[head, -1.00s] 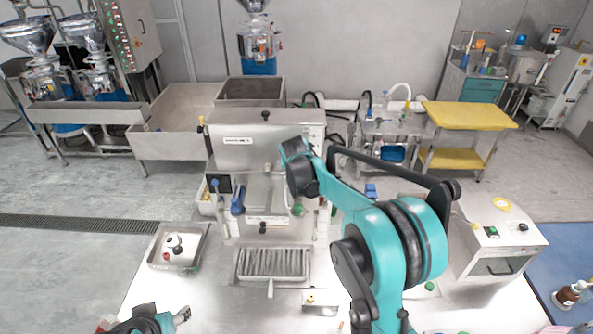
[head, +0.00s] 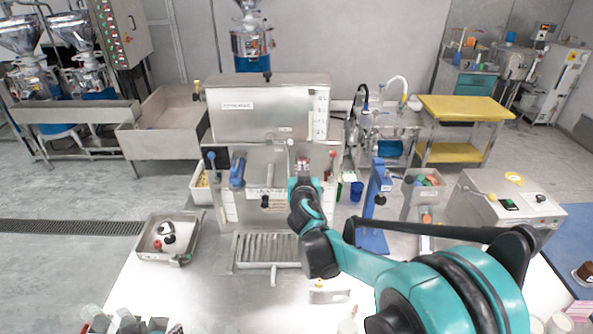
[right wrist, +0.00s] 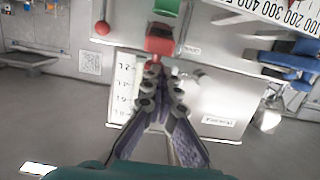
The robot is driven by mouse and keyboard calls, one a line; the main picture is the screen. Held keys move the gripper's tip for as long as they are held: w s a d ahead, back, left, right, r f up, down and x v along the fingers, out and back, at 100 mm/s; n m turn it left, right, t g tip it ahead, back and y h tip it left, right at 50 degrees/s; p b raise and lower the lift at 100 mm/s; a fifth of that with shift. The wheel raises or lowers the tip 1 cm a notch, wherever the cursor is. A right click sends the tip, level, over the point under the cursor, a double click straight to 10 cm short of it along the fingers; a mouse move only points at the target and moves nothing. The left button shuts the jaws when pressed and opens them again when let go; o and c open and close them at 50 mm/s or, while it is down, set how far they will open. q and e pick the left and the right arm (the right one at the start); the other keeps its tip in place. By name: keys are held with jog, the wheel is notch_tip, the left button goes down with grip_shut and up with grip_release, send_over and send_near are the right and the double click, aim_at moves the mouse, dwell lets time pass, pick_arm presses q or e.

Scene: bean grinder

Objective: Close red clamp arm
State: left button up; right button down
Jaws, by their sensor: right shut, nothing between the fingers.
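The red clamp arm (right wrist: 160,40) shows in the right wrist view as a red block just beyond my right fingertips. In the head view a small bit of red (head: 303,162) shows on the front of the steel machine (head: 265,105), just above the end of my right arm. My right gripper (right wrist: 154,74) is shut and empty, its tips close to the lower edge of the red part. Whether they touch it I cannot tell. In the head view the wrist mostly hides this gripper. My left gripper is not in view.
A blue clamp handle (head: 237,170) stands on the machine's front, left of my right arm. A blue stand (head: 376,205) is to the right. A slotted tray (head: 262,252) lies below the machine. A steel tray (head: 150,236) with small items is at left.

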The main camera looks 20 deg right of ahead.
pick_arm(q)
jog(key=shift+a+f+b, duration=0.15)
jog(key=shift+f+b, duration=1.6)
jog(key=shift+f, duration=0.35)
pick_arm(e)
jog(key=shift+s+a+f, duration=0.1)
jog(key=shift+s+f, duration=0.1)
jog(key=shift+f, duration=0.6)
jog(key=shift+s+d+f, duration=0.1)
jog(key=shift+s+f, duration=0.05)
jog(key=shift+f, duration=0.6)
jog(key=shift+s+a+f, duration=0.1)
jog(key=shift+s+f, duration=0.1)
jog(key=shift+f, duration=0.6)
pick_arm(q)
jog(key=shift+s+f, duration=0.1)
pick_arm(e)
jog(key=shift+s+f, duration=0.1)
jog(key=shift+f, duration=0.1)
